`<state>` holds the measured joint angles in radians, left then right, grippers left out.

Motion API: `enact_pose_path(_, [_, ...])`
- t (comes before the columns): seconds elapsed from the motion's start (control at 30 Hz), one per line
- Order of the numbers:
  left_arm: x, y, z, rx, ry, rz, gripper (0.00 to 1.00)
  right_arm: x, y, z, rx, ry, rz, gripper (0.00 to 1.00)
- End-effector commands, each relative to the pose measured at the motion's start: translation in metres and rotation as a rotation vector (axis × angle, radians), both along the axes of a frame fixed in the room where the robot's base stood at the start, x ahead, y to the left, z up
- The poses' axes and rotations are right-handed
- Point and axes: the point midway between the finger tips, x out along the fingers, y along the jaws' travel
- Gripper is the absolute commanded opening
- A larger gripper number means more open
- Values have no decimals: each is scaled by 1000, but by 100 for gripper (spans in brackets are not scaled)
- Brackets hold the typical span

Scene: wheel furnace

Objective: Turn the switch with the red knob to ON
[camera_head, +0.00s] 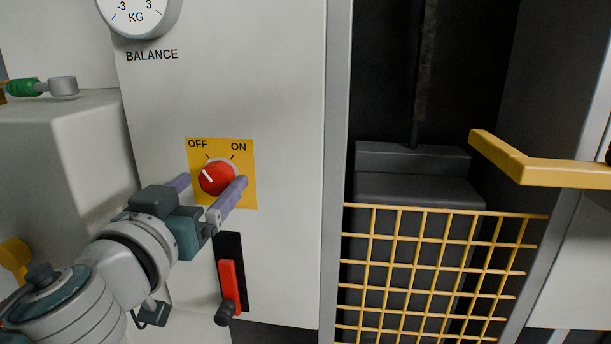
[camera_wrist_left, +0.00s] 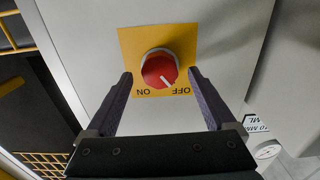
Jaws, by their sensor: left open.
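The red knob (camera_head: 215,179) sits on a yellow plate (camera_head: 249,198) on the pale panel, with OFF marked upper left and ON upper right. Its white pointer line points toward OFF. The knob (camera_wrist_left: 158,69) also shows in the left wrist view, where the picture is upside down and the pointer again faces OFF. My left gripper (camera_head: 212,182) is open, with one finger on each side of the knob. In the wrist view its fingertips (camera_wrist_left: 160,75) flank the knob with gaps; whether they reach its depth is unclear. My right gripper is not in view.
Below the plate is a red lever (camera_head: 230,283) in a black slot. A round balance gauge (camera_head: 136,14) is above. To the right stand a yellow grid (camera_head: 420,262) before a dark shaft and a yellow bar (camera_head: 545,171). The panel right of the knob is clear.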

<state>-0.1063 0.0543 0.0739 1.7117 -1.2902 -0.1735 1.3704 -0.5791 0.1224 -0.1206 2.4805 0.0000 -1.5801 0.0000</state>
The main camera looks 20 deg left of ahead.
Motion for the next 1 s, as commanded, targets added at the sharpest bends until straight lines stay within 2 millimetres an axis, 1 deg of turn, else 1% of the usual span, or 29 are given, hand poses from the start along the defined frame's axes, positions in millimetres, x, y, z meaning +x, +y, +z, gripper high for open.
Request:
enact_pose_path(0.1, [6,2,0,1,-1,1,89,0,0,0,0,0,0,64])
enact_pose_path(0.33, [6,2,0,0,1,1,89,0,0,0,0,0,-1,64])
enact_pose_path(0.37, [6,2,0,0,1,1,88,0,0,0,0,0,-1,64])
enact_pose_path(1.0, [6,2,0,0,1,1,16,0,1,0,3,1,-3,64])
